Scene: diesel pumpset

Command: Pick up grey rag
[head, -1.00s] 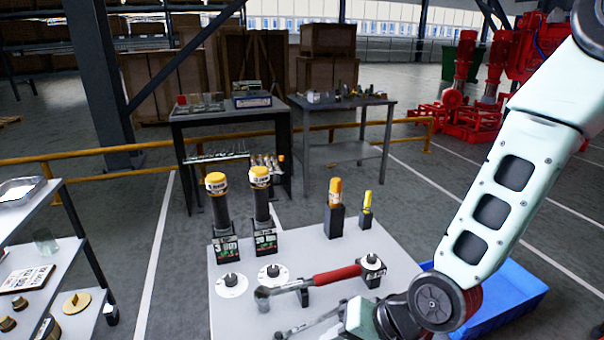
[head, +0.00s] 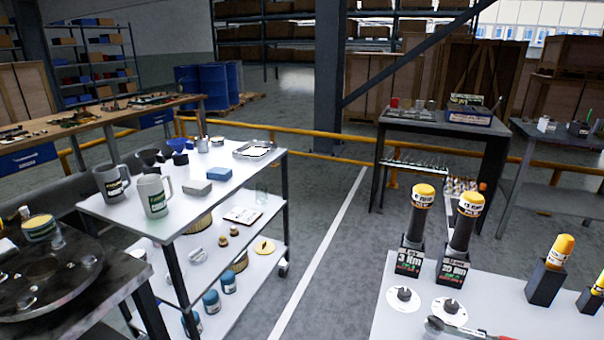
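A small flat grey piece (head: 197,187), which looks like the folded grey rag, lies on the white top shelf of a cart (head: 233,200). A similar blue folded piece (head: 219,174) lies just behind it to the right. Two grey mugs stand to its left, the nearer mug (head: 154,195) close to the cart's front edge. My gripper and arm are out of view.
Dark funnels (head: 149,158) and a metal tray (head: 255,150) share the top shelf. A dark round plate (head: 50,270) on a bench is at near left. A white table (head: 480,290) with yellow-capped tools is at right. Open floor lies between cart and table.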

